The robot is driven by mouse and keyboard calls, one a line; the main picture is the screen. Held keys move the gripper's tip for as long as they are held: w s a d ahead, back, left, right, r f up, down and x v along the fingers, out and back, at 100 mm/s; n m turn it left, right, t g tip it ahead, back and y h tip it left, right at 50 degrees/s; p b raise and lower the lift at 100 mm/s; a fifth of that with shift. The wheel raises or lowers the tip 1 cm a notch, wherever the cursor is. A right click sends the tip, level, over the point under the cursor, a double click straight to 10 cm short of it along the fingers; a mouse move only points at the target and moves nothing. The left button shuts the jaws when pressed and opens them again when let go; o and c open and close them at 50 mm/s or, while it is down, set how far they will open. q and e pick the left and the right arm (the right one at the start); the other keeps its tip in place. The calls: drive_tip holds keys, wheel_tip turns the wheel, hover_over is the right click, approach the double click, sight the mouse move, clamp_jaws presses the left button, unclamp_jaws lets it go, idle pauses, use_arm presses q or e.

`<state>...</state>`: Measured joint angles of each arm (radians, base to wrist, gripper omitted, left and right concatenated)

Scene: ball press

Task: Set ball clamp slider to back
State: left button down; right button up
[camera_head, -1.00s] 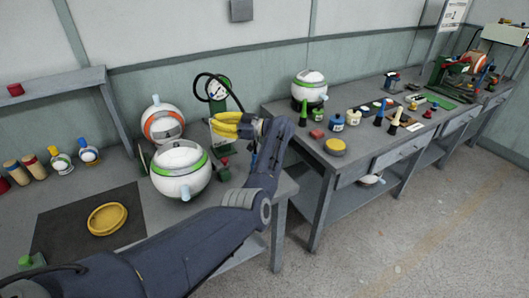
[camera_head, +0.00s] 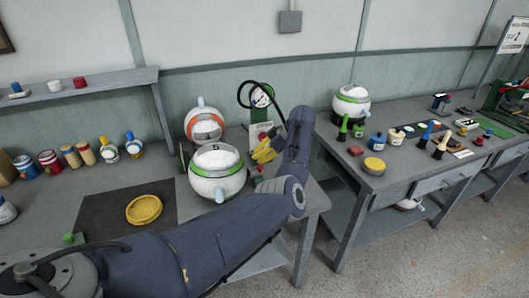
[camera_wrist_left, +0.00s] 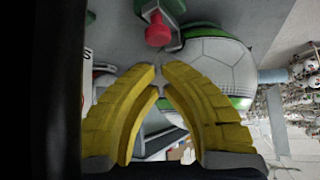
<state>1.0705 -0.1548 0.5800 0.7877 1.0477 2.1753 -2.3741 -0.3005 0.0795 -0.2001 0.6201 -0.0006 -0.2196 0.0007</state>
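My left gripper (camera_head: 257,158) has yellow fingers and is just right of the white ball with a green band (camera_head: 217,172), in front of a small white sign. In the left wrist view its fingertips (camera_wrist_left: 159,74) nearly meet, with nothing between them. Beyond them is a red knob (camera_wrist_left: 158,30) on a green clamp part (camera_wrist_left: 160,10), beside a white and green ball (camera_wrist_left: 212,68). The knob shows small in the head view (camera_head: 258,168), below the fingers. The slider's position is hard to make out. My right gripper is not in view.
An orange-banded ball (camera_head: 204,125) and a green device with a gauge (camera_head: 262,97) stand behind. A yellow dish (camera_head: 144,209) lies on a dark mat (camera_head: 98,213). A second bench (camera_head: 400,175) with tools stands to the right, across a gap.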

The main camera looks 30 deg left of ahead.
use_arm(q)
drive_tip(key=shift+x, duration=2)
